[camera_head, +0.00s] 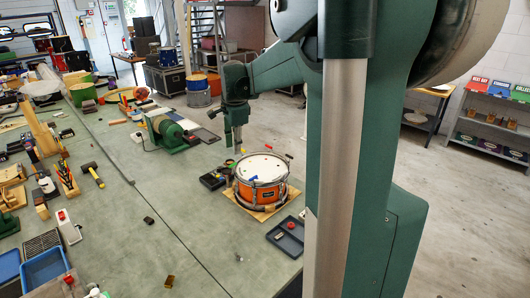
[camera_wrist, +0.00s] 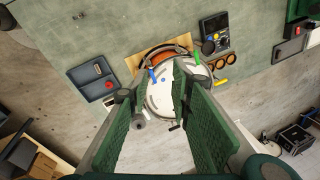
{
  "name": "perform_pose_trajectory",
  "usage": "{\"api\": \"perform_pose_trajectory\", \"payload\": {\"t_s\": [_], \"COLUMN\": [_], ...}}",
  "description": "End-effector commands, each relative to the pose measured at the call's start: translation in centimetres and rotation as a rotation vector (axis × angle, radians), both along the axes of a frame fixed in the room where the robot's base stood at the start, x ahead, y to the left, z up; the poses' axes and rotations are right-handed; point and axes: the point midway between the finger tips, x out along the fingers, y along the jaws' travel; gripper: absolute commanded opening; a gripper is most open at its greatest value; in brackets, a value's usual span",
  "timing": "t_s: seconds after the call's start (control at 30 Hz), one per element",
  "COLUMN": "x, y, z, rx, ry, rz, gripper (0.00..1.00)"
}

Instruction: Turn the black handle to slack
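An orange drum (camera_head: 262,181) with a white head stands on a wooden board (camera_head: 268,211) at the bench edge. Coloured handles sit around its rim; a blue handle (camera_wrist: 152,75) and a green handle (camera_wrist: 196,57) show in the wrist view. A small dark piece (camera_wrist: 174,127) at the rim there may be the black handle; I cannot tell for sure. My gripper (camera_head: 238,150) points down above the far left side of the drum. In the wrist view my gripper (camera_wrist: 153,84) is open, with an empty gap between its green pads, which hide part of the drum.
A grey tray (camera_head: 287,236) with a red piece lies right of the drum. A black device (camera_head: 212,181) stands close at its left. A green motor-like machine (camera_head: 171,132) is farther back. The bench in front of the drum is mostly clear.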

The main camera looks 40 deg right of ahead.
Motion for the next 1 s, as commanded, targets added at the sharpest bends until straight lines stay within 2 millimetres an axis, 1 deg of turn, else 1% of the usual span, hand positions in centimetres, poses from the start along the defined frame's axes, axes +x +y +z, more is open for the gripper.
{"api": "perform_pose_trajectory", "payload": {"t_s": [0.03, 0.23, 0.47, 0.7, 0.97, 1.0], "x": [0.4, 1.6, 2.4, 2.7, 2.2, 2.1], "y": [-1.5, -6.3, -12.1, -18.1, -24.7, -25.8], "z": [-0.1, -1.2, -2.9, -5.1, -8.0, -8.5], "rx": [0.01, 0.051, 0.094, 0.136, 0.176, 0.182], "ry": [0.003, 0.019, 0.038, 0.058, 0.079, 0.082], "rz": [-0.043, -0.215, -0.415, -0.624, -0.85, -0.887], "gripper": [0.22, 0.22, 0.22, 0.22, 0.22, 0.22]}}
